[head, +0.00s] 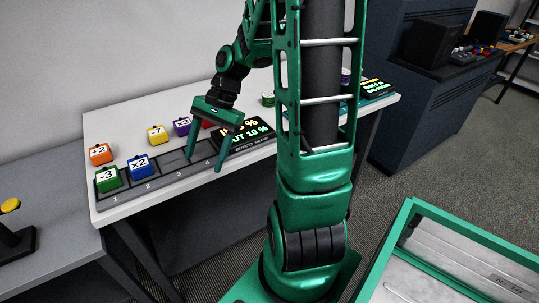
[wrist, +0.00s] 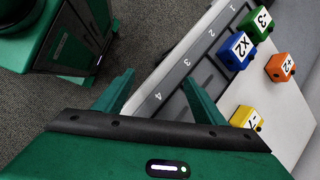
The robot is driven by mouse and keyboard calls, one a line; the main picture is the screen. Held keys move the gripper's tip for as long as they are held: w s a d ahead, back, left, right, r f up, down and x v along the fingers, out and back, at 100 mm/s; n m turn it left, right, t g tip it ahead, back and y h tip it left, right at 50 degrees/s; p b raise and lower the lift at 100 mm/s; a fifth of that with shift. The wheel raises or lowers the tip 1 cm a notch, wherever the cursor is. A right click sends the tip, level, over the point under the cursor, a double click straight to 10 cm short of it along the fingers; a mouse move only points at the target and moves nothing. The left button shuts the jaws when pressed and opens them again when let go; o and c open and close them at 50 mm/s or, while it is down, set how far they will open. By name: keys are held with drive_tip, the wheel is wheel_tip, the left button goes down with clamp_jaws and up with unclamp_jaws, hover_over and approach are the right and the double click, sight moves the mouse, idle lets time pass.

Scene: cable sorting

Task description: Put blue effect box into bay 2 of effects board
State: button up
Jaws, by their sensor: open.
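The blue effect box (head: 141,166), marked x2, sits upright on the effects board (head: 172,163), in line with the number 2 and beside the green box. It looks seated in bay 2. It also shows in the wrist view (wrist: 236,52), beyond my fingers. My gripper (head: 204,163) is open and empty, with its fingers pointing down near the bay 4 end of the board, apart from the blue box. The two spread fingers also show in the wrist view (wrist: 159,78). Bay 3 looks empty; bay 4 is partly hidden by my fingers.
A green box (head: 107,179) marked -3 stands at bay 1. Orange (head: 100,154), yellow (head: 157,134) and purple (head: 182,127) boxes stand behind the board; a red one (head: 207,124) is partly hidden. A display panel (head: 244,137) lies right of the bays.

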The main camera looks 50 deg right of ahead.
drive_tip(key=s+d+r+n+h, duration=0.2)
drive_tip(key=s+d+r+n, duration=0.1)
drive_tip(key=s, duration=0.6)
drive_tip(key=s+d+r+n+h, duration=0.2)
drive_tip(key=s+d+n+h, duration=0.1)
drive_tip(key=s, duration=0.7)
drive_tip(key=shift+r+n+g, duration=0.4)
drive_tip(key=shift+n, duration=0.5)
